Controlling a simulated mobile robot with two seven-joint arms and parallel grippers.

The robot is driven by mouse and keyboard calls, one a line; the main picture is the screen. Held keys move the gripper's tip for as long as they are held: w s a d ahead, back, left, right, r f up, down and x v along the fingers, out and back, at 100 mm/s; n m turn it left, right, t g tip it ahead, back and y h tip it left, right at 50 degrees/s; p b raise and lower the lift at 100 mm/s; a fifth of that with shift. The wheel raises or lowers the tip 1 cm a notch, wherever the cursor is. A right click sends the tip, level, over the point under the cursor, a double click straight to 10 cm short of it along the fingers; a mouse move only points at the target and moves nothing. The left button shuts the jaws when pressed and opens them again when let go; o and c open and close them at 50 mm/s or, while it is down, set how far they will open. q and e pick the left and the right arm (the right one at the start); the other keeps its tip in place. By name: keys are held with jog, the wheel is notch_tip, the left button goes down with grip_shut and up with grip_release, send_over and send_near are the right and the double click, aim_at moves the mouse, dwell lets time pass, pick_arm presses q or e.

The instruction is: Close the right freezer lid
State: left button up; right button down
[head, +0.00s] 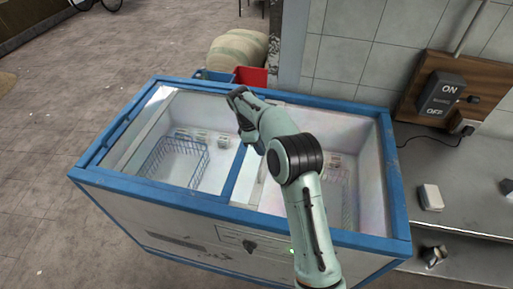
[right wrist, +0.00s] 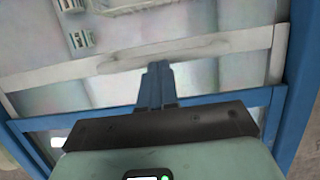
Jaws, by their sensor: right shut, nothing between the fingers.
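The chest freezer (head: 150,206) has a blue frame and a white body. A blue bar (head: 235,175) with a pale strip beside it crosses the middle of its top. The left half shows a wire basket (head: 175,158). The right half (head: 350,150) has a faint glassy sheen; I cannot tell exactly where the right lid's edges lie. My right gripper (head: 236,96) is shut and empty, over the middle of the freezer near its back rim. In the right wrist view its fingers (right wrist: 158,82) point across a blue bar (right wrist: 215,103) towards a pale bar (right wrist: 215,43). Contact is unclear. My left gripper is out of view.
A red bin (head: 251,76) and a beige sack (head: 238,47) stand behind the freezer. A tiled wall and pillar rise behind its right half. A grey counter (head: 470,205) with a switch box (head: 440,95) is at right. Floor on the left is clear.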

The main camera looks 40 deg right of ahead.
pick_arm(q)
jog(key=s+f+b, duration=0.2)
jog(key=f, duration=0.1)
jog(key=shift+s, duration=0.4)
pick_arm(e)
jog(key=s+d, duration=1.3)
jog(key=s, duration=0.3)
jog(key=s+d, duration=1.3)
jog(key=s, duration=0.4)
jog(key=shift+f, duration=0.3)
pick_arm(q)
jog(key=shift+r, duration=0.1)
pick_arm(e)
jog(key=shift+a, duration=0.1)
